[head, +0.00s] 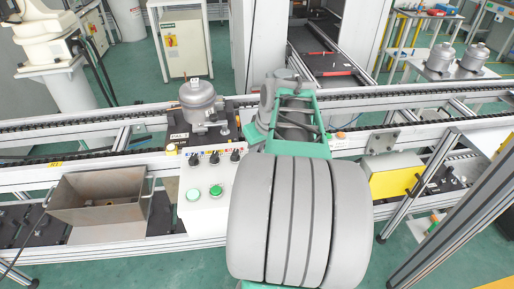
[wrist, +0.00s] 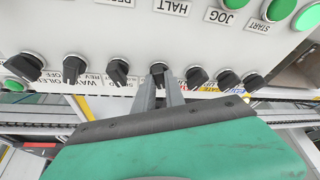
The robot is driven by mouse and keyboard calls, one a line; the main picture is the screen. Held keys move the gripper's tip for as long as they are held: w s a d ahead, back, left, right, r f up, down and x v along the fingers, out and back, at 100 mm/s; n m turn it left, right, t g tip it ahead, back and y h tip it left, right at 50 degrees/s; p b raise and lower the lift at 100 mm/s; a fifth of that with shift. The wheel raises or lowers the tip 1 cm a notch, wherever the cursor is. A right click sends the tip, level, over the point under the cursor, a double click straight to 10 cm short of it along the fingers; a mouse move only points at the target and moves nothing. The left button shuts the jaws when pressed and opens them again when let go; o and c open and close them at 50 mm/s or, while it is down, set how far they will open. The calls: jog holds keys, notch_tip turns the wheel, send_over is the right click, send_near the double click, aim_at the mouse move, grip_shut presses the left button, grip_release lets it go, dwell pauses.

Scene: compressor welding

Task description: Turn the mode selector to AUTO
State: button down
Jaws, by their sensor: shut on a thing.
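The white control panel (head: 203,211) stands in front of the conveyor, its right part hidden behind my arm in the head view. In the wrist view the panel (wrist: 110,30) appears upside down, with several black selector knobs in a row. My gripper (wrist: 164,84) has its two grey fingers shut on the black selector knob (wrist: 158,69) in the middle of that row. The label of this knob is mostly hidden by the fingers, so I cannot read its setting. In the head view my fingers are hidden behind my own arm.
Close to the held knob are other black knobs, one to the left (wrist: 118,72) and one to the right (wrist: 197,76). Green buttons (wrist: 281,9) sit farther along the panel. A grey compressor (head: 198,100) stands on the conveyor behind the panel. An open metal bin (head: 97,208) is at left.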

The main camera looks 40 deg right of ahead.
jog(key=shift+m, duration=0.3)
jog(key=m+b, duration=0.1)
jog(key=m+h+b, duration=0.1)
jog(key=m, duration=0.1)
jog(key=shift+w+a+f, duration=0.1)
jog(key=shift+w+a, duration=0.05)
jog(key=shift+a, duration=0.05)
jog(key=m+g+h, duration=0.1)
jog(key=m, duration=0.1)
jog(key=m+b, duration=0.1)
jog(key=m, duration=0.2)
jog(key=shift+a+g+h, duration=0.1)
jog(key=shift+g+h, duration=0.3)
dwell(0.4)
jog(key=c, duration=1.4)
grip_release()
jog(key=v, duration=0.8)
jog(key=shift+w, duration=0.15)
